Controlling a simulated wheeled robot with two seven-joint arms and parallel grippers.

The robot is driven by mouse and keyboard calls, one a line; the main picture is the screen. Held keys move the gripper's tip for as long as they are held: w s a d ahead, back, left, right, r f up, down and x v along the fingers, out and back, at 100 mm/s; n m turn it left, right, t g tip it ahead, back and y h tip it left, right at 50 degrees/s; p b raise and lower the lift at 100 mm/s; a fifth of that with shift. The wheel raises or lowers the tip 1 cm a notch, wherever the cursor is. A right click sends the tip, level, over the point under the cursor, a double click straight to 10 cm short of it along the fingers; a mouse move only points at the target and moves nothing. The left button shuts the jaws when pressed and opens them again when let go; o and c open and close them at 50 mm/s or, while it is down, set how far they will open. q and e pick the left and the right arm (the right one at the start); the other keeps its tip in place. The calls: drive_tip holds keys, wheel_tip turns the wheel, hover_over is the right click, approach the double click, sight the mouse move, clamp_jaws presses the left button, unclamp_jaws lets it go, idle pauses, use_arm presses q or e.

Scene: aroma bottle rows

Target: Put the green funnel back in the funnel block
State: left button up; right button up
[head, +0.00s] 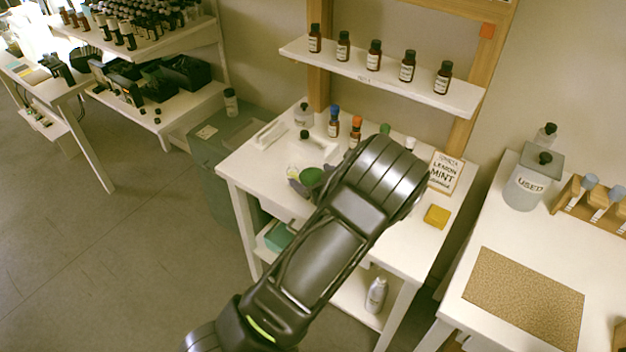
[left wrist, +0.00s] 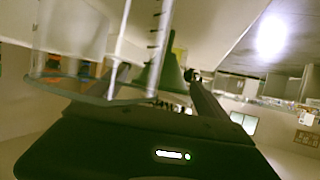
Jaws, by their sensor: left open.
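The green funnel (head: 312,178) shows as a dark green round shape on the white table, just left of my left arm. In the left wrist view the green funnel (left wrist: 166,68) is a cone, narrow toward the top of the picture, between the lines of the two fingers. My left gripper (left wrist: 156,76) is open; I cannot tell whether the fingers touch the funnel. Its fingertips are hidden behind my arm in the head view. I cannot make out the funnel block for certain; purple and yellow shapes (head: 296,183) sit beside the funnel. My right gripper is not in view.
A clear graduated vessel (left wrist: 105,55) fills the left of the wrist view, close to the camera. Small bottles (head: 334,122) stand at the table's back. A lemon mint sign (head: 446,174) and yellow block (head: 437,216) are at the right. A bottle shelf (head: 385,80) hangs above.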

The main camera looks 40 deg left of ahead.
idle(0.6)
use_arm(q)
drive_tip(key=c, duration=1.5)
drive_tip(key=shift+c, duration=0.2)
wheel_tip(320, 180, up, 10)
drive_tip(key=shift+b, duration=0.3)
